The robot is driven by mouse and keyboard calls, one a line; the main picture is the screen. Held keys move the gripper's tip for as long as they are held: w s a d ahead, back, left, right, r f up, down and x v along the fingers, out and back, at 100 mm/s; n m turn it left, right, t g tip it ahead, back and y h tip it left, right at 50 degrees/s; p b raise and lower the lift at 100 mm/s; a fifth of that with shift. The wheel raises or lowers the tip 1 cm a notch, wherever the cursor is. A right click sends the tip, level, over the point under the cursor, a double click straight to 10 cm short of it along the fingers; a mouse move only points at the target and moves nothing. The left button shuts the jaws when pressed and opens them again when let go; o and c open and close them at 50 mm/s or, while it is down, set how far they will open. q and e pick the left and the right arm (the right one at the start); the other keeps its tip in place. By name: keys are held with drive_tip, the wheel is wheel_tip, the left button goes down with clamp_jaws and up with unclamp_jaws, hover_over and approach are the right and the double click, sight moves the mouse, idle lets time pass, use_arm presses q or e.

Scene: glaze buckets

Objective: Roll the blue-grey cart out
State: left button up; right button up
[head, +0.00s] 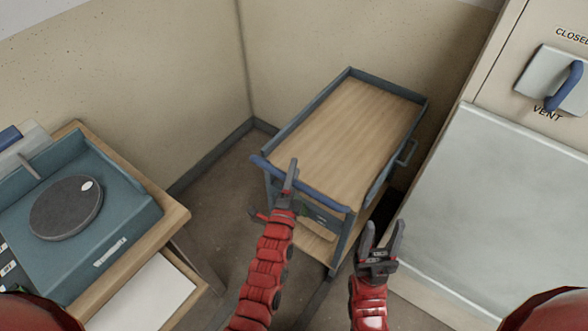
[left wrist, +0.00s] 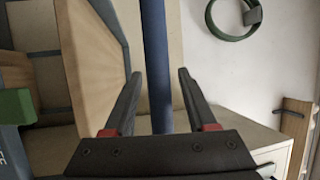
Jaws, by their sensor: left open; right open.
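The blue-grey cart (head: 347,137) stands in the corner, with a bare wooden top and a lower shelf. Its blue push handle (head: 325,199) runs along the near end; the blue bar also shows in the left wrist view (left wrist: 155,50). My left gripper (head: 287,180) is at this handle in the head view. In the left wrist view, its open fingers (left wrist: 159,76) stand on either side of the bar, with gaps visible. My right gripper (head: 384,230) is open and empty, right of the cart's near corner. The cart's wheels are hidden.
A wooden table (head: 177,213) with a teal tray (head: 126,207) and dark round disc (head: 66,208) stands at the left, its drawer (head: 148,296) open. A large cabinet marked VENT (head: 505,75) stands close right. Walls are behind the cart; floor (head: 222,180) shows left of it.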

use_arm(q)
drive_tip(key=shift+w, duration=0.15)
clamp_jaws()
idle(1.4)
